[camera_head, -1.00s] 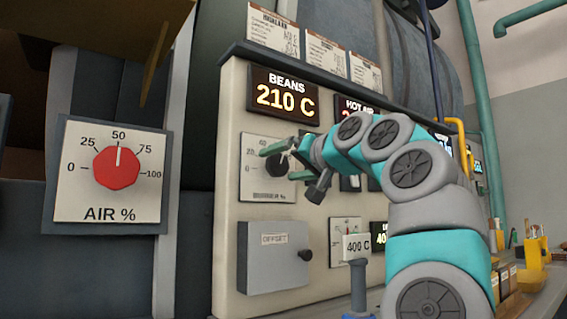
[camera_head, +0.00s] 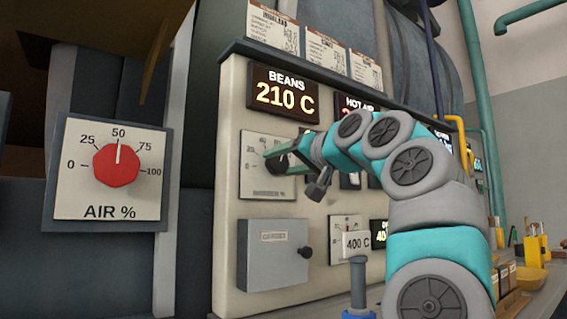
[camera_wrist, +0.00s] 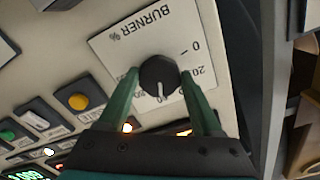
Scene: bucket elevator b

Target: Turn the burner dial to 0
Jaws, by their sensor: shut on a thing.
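The burner dial (camera_wrist: 159,76) is a round black knob on a white plate marked "BURNER %" (camera_wrist: 125,40). Its white pointer mark points down in the wrist view, toward the middle of the scale and away from the 0. Several scale numbers are partly hidden by my fingers. My gripper (camera_wrist: 160,82) is shut on the dial, one green finger on each side. In the head view my gripper (camera_head: 284,160) is at the burner plate (camera_head: 257,185) on the panel, and mostly hides the dial.
A red AIR % dial (camera_head: 117,165) points at 50 on the left. A BEANS display (camera_head: 284,95) reads 210 C above the burner plate. A grey OFFSET box (camera_head: 270,265) with a dark knob sticks out below. Buttons (camera_wrist: 78,101) sit beside the plate.

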